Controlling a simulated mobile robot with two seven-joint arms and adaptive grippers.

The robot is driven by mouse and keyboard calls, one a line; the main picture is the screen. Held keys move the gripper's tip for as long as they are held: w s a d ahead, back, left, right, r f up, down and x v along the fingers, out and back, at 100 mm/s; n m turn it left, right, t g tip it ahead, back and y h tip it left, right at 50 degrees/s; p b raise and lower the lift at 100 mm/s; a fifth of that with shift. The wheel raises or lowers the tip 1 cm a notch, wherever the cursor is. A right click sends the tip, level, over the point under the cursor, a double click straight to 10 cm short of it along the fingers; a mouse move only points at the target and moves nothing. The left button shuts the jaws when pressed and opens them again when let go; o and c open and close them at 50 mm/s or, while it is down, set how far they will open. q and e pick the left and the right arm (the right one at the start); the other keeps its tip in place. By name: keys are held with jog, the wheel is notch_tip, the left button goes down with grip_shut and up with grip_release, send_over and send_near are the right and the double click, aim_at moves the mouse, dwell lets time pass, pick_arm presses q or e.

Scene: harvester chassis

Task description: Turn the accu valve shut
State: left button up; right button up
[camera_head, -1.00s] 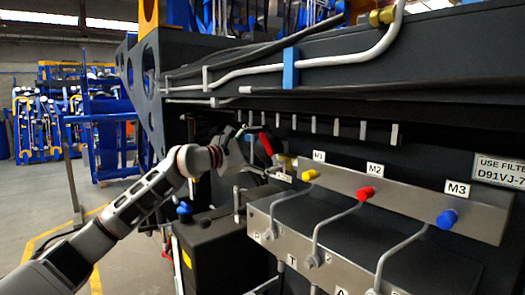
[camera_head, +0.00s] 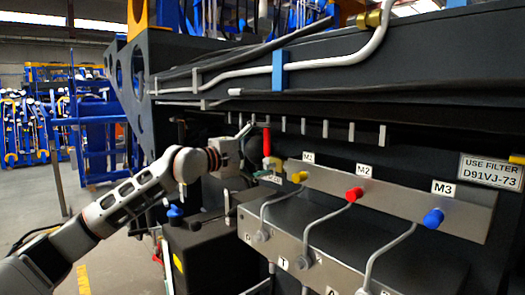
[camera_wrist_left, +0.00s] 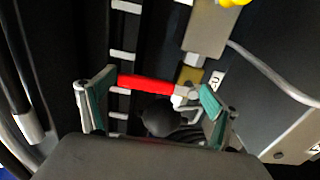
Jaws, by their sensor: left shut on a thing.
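The accu valve has a red lever handle (camera_head: 267,141), which stands about upright in the head view, left of the yellow M1 cap. In the left wrist view the red handle (camera_wrist_left: 146,84) lies crosswise between the two fingers, with its pale pivot end by the right finger. A brass fitting (camera_wrist_left: 190,75) sits just beyond that end. My left gripper (camera_head: 256,150) is at the handle and shut on it. In the wrist view the left gripper (camera_wrist_left: 158,84) has one finger at each end of the handle. My right gripper is not in view.
A metal manifold plate carries a yellow cap (camera_head: 299,177), a red cap (camera_head: 354,194) and a blue cap (camera_head: 433,218). Bent grey pipes (camera_head: 389,255) run below them. A dark beam with pipes (camera_head: 330,67) overhangs the valve. Open floor lies at the left.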

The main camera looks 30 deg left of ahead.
pick_arm(q)
jog(key=shift+d+f+m, duration=0.25)
jog(key=shift+f+m, duration=0.05)
jog(key=shift+f, duration=0.15)
jog(key=o, duration=1.4)
jog(key=shift+s+a+r, duration=0.15)
jog(key=shift+a, duration=0.05)
jog(key=shift+v, duration=5.55)
jog(key=shift+d, duration=0.1)
